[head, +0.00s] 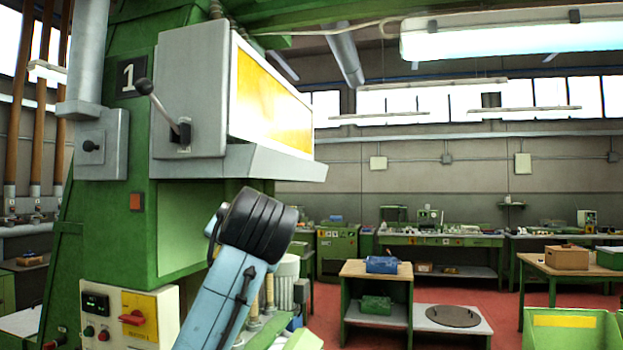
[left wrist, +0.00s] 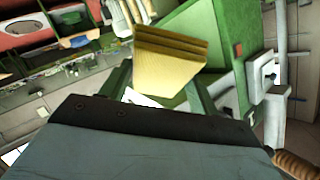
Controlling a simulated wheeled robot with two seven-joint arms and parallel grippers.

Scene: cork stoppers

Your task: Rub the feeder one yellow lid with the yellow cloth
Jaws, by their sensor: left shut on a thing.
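The feeder (head: 200,225) is a tall green machine marked 1, at the left of the head view. Its yellow lid (head: 270,100) is a bright yellow panel in a pale frame on the upper front, above a grey ledge. In the left wrist view my left gripper (left wrist: 160,90) is shut on the folded yellow cloth (left wrist: 170,62), which sticks out beyond the fingers. Green machine parts show behind the cloth; I cannot tell the lid there or whether the cloth touches anything. Neither gripper shows in the head view.
A black-knobbed lever (head: 160,105) juts from the feeder's side. A control box (head: 130,318) with a red switch is low on it. My light-blue arm link stands before the feeder. A wooden-topped bench (head: 350,268) and a green bin (head: 570,330) stand to the right.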

